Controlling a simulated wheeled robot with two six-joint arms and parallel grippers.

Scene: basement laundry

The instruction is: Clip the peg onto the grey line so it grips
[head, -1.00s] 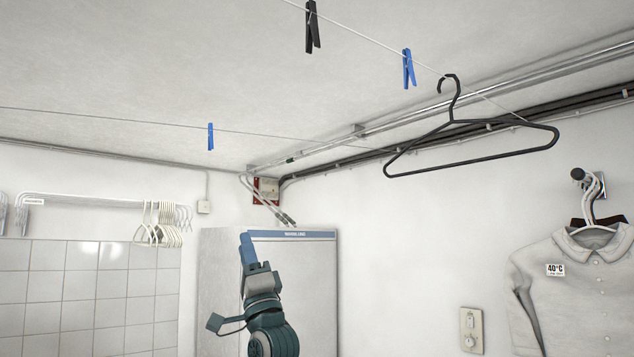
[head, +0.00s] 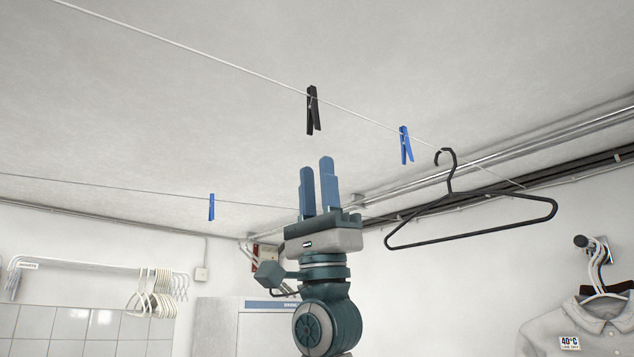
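My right gripper (head: 319,178) points upward in the middle of the head view. Its two blue-grey fingers are apart, with no peg visible between them. A black peg (head: 313,110) hangs on the near whitish line (head: 190,53), just above the fingertips in the picture and apart from them. A blue peg (head: 405,145) hangs farther right on that line. Another blue peg (head: 211,207) hangs on the thin, grey-looking far line (head: 100,184), left of the gripper. The gripper hides part of this far line. My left gripper is out of view.
A black hanger (head: 470,237) hangs from the near line to the right of my gripper. Pipes (head: 560,145) run along the ceiling edge. White hangers (head: 155,295) hang on a wall rail at left. A shirt (head: 590,330) hangs at lower right.

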